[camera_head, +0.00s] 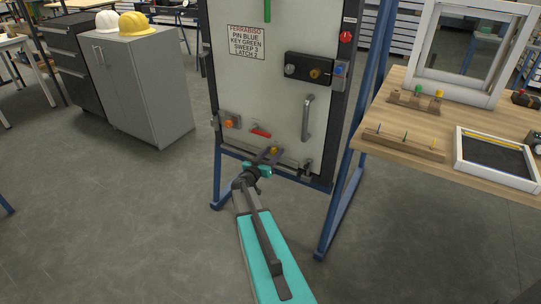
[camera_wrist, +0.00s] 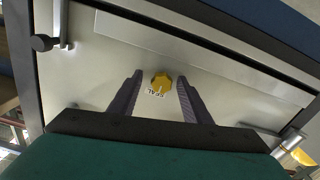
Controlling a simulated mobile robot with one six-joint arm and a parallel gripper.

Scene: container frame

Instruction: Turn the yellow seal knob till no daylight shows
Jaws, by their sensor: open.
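The yellow seal knob (camera_wrist: 161,83) is a small faceted knob low on the pale door panel (camera_head: 262,100), with a white label reading "SEAL" beside it. In the wrist view it stands between the two fingers of my gripper (camera_wrist: 158,92), with a gap on each side. My gripper is open and holds nothing. In the head view my gripper (camera_head: 268,156) is at the lower part of the door, and the yellow knob (camera_head: 273,150) shows at its tips. The bottom edge of the door is partly hidden by my arm, and I cannot tell whether daylight shows there.
The door also carries a black lock box (camera_head: 309,69), a grey handle (camera_head: 307,118), a red lever (camera_head: 260,132) and an orange knob (camera_head: 229,124). Blue frame legs (camera_head: 336,208) stand at the right.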

